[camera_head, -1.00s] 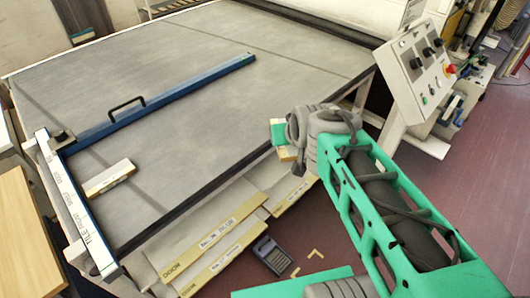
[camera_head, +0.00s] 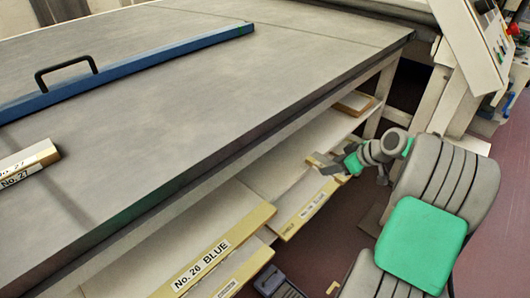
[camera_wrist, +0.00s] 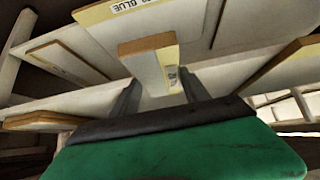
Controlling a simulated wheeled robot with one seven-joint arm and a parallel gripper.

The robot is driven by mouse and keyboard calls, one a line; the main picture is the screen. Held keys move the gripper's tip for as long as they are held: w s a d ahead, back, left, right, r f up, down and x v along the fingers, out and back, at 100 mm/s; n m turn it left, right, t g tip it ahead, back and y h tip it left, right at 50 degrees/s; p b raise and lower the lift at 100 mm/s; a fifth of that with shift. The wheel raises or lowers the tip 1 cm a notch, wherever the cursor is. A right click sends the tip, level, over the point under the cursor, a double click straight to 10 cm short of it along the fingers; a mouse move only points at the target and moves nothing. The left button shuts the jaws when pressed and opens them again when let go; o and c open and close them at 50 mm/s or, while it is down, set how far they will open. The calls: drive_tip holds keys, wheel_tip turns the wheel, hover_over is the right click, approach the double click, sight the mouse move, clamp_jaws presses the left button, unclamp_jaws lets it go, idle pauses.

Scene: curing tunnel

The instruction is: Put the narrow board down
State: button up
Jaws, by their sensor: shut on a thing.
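My gripper (camera_head: 334,164) is at the shelves under the table, on their right side. It is shut on a narrow board (camera_wrist: 150,66), a pale piece with a brown edge and a small label. In the wrist view my two fingers (camera_wrist: 160,95) are on either side of the board. In the head view only a small part of the held board (camera_head: 322,160) shows beside the gripper. The board is over or at a white shelf (camera_wrist: 215,76); I cannot tell whether it touches it.
The grey tabletop (camera_head: 230,90) carries a blue bar (camera_head: 130,75) with a black handle and a labelled board, No. 27 (camera_head: 28,168). Boards on the shelves include No. 26 BLUE (camera_head: 215,245). Another board (camera_wrist: 288,68) is at right in the wrist view. A control box (camera_head: 480,40) stands at right.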

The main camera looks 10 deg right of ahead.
drive_tip(key=w+a, duration=0.2)
drive_tip(key=w, duration=0.1)
drive_tip(key=w+a+b, duration=0.1)
drive_tip(key=w+a, duration=0.2)
drive_tip(key=w, duration=0.1)
drive_tip(key=w+a+b, duration=0.1)
drive_tip(key=w+a, duration=0.1)
drive_tip(key=w, duration=0.1)
drive_tip(key=shift+w+a, duration=0.15)
drive_tip(key=shift+a, duration=0.05)
drive_tip(key=w+a, duration=0.1)
drive_tip(key=w+a+f+b, duration=0.1)
drive_tip(key=w, duration=0.1)
drive_tip(key=shift+w+a+f+b, duration=0.1)
drive_tip(key=shift+w+a+b, duration=0.1)
drive_tip(key=shift+b, duration=0.1)
drive_tip(key=shift+d+f, duration=0.15)
drive_tip(key=shift+f, duration=0.1)
drive_tip(key=shift+s+r, duration=0.1)
drive_tip(key=o, duration=1.5)
drive_tip(key=shift+o, duration=0.2)
drive_tip(key=shift+s+d+r, duration=0.15)
drive_tip(key=shift+r, duration=0.15)
drive_tip(key=p+v, duration=0.3)
drive_tip(key=v, duration=0.8)
drive_tip(key=shift+s+d, duration=0.1)
drive_tip(key=shift+s, duration=0.1)
